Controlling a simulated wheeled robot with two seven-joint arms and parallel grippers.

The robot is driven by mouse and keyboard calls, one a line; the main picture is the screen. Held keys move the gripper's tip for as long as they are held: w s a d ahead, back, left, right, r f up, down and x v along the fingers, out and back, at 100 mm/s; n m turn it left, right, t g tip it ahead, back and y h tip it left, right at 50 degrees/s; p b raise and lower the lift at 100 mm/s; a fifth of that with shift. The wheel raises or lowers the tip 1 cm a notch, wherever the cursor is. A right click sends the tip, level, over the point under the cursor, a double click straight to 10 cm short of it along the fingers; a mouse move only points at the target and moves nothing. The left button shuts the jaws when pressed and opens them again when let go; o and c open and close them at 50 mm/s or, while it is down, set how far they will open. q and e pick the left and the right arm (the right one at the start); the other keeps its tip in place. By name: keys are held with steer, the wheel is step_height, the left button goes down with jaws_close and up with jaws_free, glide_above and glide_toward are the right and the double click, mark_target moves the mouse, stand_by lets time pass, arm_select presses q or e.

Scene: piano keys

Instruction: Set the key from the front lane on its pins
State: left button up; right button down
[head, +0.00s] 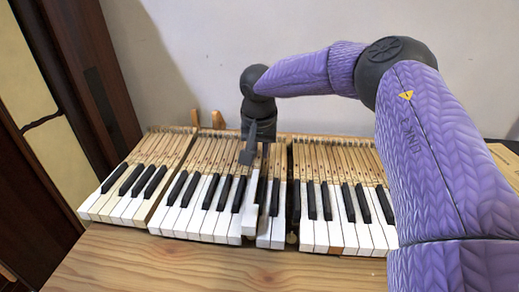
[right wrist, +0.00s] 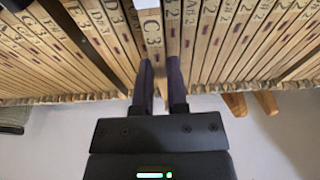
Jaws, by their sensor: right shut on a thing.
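My right gripper (head: 254,160) is over the rear wooden part of this key, pointing down. In the right wrist view the two dark fingers (right wrist: 161,88) are shut on a wooden key stick marked C 3 (right wrist: 152,38), one finger on each side. The pins under the key are hidden, so I cannot tell whether it sits on them. My left gripper is not in view.
Neighbouring wooden key sticks (right wrist: 115,45) stand close on both sides. A dark gap (head: 292,205) separates the middle block from the right block (head: 335,235). Bare wooden table (head: 200,268) lies in front. My purple right arm covers the right side.

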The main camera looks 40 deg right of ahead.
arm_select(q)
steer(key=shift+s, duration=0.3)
arm_select(e)
steer(key=shift+f, duration=0.1)
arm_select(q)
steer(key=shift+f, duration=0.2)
arm_select(e)
steer(key=shift+f, duration=0.2)
arm_select(q)
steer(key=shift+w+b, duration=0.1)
steer(key=shift+b, duration=0.2)
arm_select(e)
steer(key=shift+f, duration=0.25)
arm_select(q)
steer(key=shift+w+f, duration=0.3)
